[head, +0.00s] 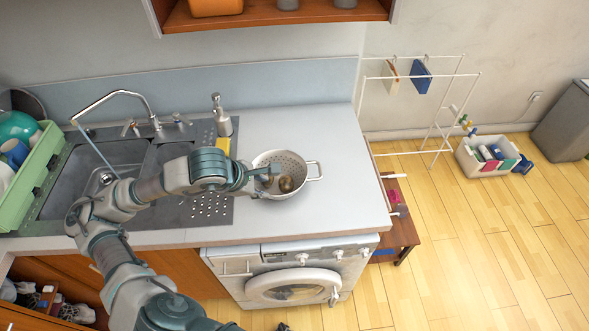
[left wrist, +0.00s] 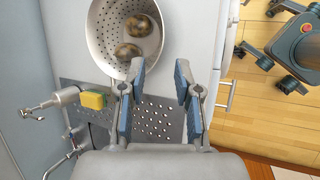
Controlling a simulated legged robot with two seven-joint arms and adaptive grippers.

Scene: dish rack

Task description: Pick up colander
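The colander (head: 296,161) is white, with holes and a side handle. It stands upright on the grey counter, just right of the sink. Two round brownish things (head: 286,184) lie in it. In the left wrist view the colander (left wrist: 103,38) fills the top, left of the fingers. My left gripper (head: 262,181) is at the left front side of the colander. In the left wrist view its fingers (left wrist: 160,82) are apart with nothing between them. One finger overlaps the colander's rim in that view; I cannot tell whether they touch. My right gripper is not in view.
A soap bottle (head: 221,116) and a yellow sponge (head: 222,147) stand behind my left gripper. The sink (head: 90,168) and a green dish rack (head: 32,172) are at the left. The counter (head: 345,205) right of the colander is clear. A washing machine (head: 285,262) is below.

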